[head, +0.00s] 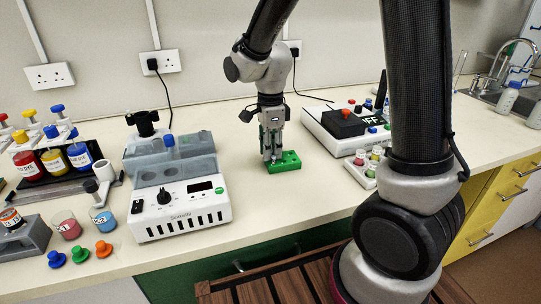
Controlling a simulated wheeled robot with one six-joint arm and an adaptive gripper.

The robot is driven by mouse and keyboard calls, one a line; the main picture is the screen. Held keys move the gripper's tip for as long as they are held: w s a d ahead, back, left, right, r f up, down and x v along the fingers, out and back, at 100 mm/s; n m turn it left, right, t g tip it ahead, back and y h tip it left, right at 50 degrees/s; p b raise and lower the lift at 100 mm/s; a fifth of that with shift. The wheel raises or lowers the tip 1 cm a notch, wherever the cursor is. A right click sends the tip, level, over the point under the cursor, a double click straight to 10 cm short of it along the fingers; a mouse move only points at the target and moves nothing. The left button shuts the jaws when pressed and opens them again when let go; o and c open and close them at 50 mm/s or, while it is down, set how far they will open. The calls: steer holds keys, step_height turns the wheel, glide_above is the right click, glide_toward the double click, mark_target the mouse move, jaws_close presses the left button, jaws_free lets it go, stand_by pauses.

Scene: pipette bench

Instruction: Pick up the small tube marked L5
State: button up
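My gripper (272,157) points straight down at a small green block (291,162) on the bench. Its fingers are at the block's left part, and I cannot tell whether they touch it. The fingers are too small in view to tell whether they are open or shut, or whether a tube is between them. I cannot make out any tube marked L5. Small coloured-cap vials (375,153) stand in a white holder to the right, partly hidden by my arm.
A white-and-grey water-bath-like device (180,218) stands left of the green block. A white device with a dark top (342,124) stands behind right. Labelled bottles (79,155), two beakers (103,219) and coloured stoppers (80,250) fill the left. Bench around the block is clear.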

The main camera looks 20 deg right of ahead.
jaws_close()
stand_by(0.3)
